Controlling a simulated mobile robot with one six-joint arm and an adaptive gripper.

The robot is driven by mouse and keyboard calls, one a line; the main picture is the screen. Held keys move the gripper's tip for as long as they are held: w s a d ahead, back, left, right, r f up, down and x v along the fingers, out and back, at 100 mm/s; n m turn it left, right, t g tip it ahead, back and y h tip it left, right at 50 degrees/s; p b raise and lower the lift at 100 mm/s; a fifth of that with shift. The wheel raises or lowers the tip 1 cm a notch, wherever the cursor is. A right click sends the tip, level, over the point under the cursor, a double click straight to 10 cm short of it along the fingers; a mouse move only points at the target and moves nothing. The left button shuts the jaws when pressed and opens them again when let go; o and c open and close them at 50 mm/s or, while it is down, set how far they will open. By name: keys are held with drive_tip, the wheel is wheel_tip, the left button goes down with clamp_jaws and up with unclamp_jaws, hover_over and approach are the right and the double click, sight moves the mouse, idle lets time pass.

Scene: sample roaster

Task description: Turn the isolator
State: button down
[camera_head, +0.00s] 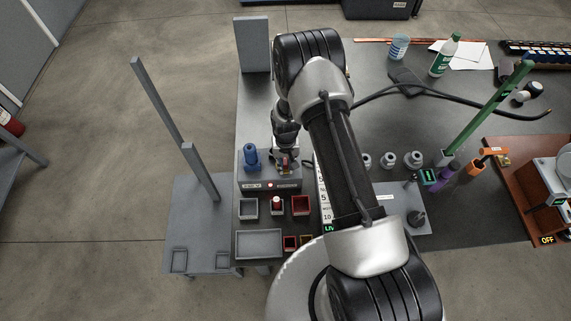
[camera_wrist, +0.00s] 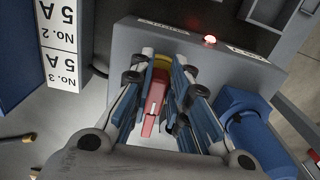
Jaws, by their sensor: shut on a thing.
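The isolator is a red handle (camera_wrist: 152,106) with a yellow part (camera_wrist: 162,66) behind it, on the grey box. In the wrist view it lies between the fingers of my gripper (camera_wrist: 163,88), which is shut on it. In the head view my gripper (camera_head: 285,158) reaches down to the grey box (camera_head: 258,185), and the handle shows only as a small red and yellow patch. The grey box (camera_wrist: 122,43) has a lit red lamp (camera_wrist: 209,41) on its labelled face. The fingers partly hide the handle and its base.
A blue object (camera_head: 250,157) stands close left of my gripper; it also shows in the wrist view (camera_wrist: 258,140). A white label strip (camera_wrist: 60,60) stands opposite. Small trays (camera_head: 249,207) sit in front of the box. Bottles, cups and a green post (camera_head: 495,105) stand to the right.

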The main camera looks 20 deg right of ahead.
drive_tip(key=n+b, duration=0.1)
drive_tip(key=n, duration=0.1)
drive_tip(key=d+n+b, duration=0.1)
drive_tip(key=n, duration=0.2)
drive_tip(key=shift+f, duration=0.1)
drive_tip(key=n+b, duration=0.1)
drive_tip(key=n, duration=0.2)
drive_tip(key=shift+w+d+n+b, duration=0.2)
drive_tip(key=shift+d+n+b, duration=0.15)
drive_tip(key=shift+n, duration=0.05)
drive_tip(key=n, duration=0.1)
drive_tip(key=n+b, duration=0.1)
drive_tip(key=n, duration=0.2)
drive_tip(key=shift+w+d, duration=0.3)
drive_tip(key=n, duration=0.2)
drive_tip(key=n+b, duration=0.1)
drive_tip(key=n, duration=0.1)
drive_tip(key=shift+w+d, duration=0.15)
drive_tip(key=shift+w, duration=0.2)
drive_tip(key=shift+n, duration=0.5)
drive_tip(key=c, duration=1.5)
unclamp_jaws()
